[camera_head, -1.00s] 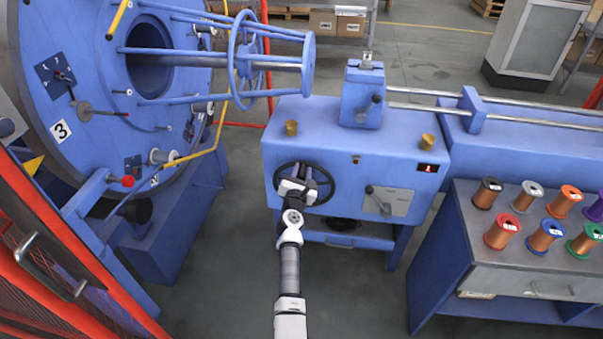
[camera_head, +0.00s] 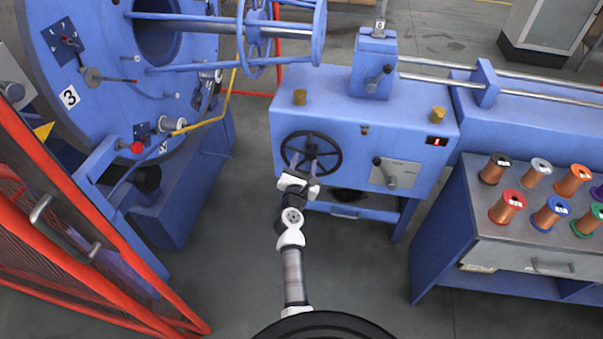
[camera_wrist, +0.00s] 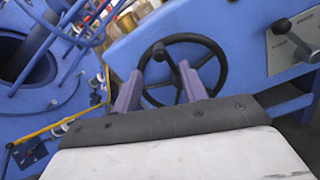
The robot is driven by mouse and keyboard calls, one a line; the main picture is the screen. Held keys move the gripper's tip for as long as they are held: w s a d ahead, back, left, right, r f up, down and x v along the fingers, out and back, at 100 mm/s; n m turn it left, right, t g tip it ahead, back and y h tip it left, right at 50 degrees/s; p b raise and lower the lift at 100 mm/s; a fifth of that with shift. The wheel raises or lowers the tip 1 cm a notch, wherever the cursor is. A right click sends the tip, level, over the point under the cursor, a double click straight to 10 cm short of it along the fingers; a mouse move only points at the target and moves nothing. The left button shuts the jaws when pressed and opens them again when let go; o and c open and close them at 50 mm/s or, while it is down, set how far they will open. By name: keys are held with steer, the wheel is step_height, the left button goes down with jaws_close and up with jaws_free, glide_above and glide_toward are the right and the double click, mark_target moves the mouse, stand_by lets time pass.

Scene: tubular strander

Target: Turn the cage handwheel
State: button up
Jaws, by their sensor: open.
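The cage handwheel is a dark spoked wheel (camera_head: 340,157) on the front of the blue machine housing, left of its middle. It also shows in the wrist view (camera_wrist: 226,68), with a dark knob (camera_wrist: 160,53) on it. My gripper (camera_head: 303,180) is at the wheel's lower edge in the head view. In the wrist view my gripper (camera_wrist: 160,76) has its two purple fingers spread wide with nothing held between them. The wheel is seen beyond and between the fingers. I cannot tell whether a finger touches the rim.
A lever on a grey plate (camera_head: 396,174) sits right of the wheel. The large blue disc (camera_head: 95,110) with rods stands at left. A red mesh fence (camera_head: 90,250) is at lower left. A bench with several wire spools (camera_head: 507,207) is at right. The floor before the housing is clear.

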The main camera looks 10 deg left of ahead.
steer(key=shift+s, duration=2.1)
